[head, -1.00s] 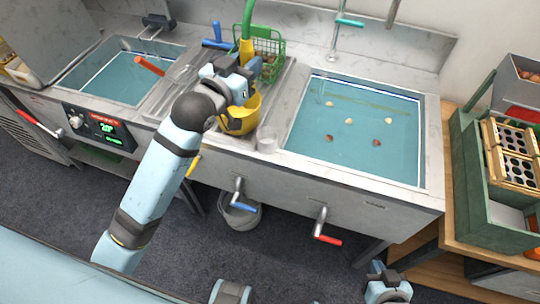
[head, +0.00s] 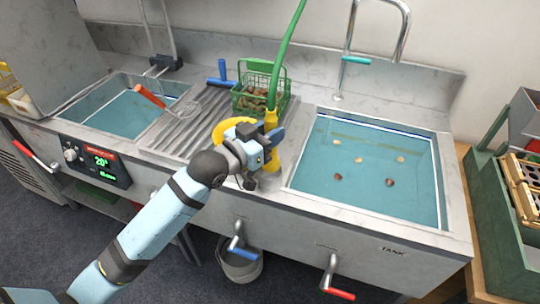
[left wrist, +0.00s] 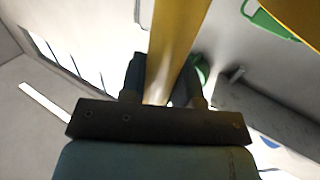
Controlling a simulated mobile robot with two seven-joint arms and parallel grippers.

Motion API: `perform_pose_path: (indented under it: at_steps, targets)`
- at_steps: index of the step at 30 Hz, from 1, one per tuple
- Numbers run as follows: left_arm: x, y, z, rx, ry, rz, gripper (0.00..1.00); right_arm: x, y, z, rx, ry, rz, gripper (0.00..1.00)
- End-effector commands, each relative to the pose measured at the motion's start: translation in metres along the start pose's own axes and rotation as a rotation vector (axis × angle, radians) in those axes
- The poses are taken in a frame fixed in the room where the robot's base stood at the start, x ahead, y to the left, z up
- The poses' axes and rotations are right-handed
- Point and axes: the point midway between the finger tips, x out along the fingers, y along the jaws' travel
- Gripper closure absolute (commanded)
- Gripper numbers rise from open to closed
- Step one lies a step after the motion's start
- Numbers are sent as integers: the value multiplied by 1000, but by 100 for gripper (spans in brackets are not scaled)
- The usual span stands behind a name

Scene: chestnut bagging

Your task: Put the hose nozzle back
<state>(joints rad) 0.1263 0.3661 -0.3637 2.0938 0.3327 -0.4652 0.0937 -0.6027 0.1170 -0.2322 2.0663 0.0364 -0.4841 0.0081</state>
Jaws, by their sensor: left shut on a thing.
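The hose nozzle (head: 271,121) is yellow, with a green hose (head: 288,45) running up from its top. My left gripper (head: 262,150) is shut on the nozzle and holds it roughly upright at the front rim, between the drainboard and the right tank. In the left wrist view, the yellow shaft (left wrist: 176,40) of the nozzle passes between the fingers (left wrist: 163,88). A curved yellow piece (head: 232,126) shows just left of the nozzle; I cannot tell whether they touch. The nozzle's lower end is partly hidden by the gripper. My right gripper is out of view.
A green wire basket (head: 246,104) of chestnuts stands behind the nozzle on the ribbed drainboard (head: 190,128). A red-handled skimmer (head: 150,96) and a blue-handled tool (head: 222,72) lie to the left. The water tank (head: 365,200) holds several chestnuts. A tap (head: 350,45) rises behind it.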

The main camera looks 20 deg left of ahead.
Motion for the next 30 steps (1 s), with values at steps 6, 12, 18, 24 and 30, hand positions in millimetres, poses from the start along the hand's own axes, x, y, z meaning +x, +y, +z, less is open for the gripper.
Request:
perform_pose_path:
  at_steps: [6,12,18,24,30]
  targets:
    - [0,0,22,1,2,0,100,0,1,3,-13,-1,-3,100]
    - [-1,0,46,-1,-2,-1,100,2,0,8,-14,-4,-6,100]
    - [-1,0,64,2,2,-1,100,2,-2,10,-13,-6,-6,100]
    - [-1,0,64,1,2,-1,100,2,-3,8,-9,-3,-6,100]
    - [-1,0,67,1,1,-1,52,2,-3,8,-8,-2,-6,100]
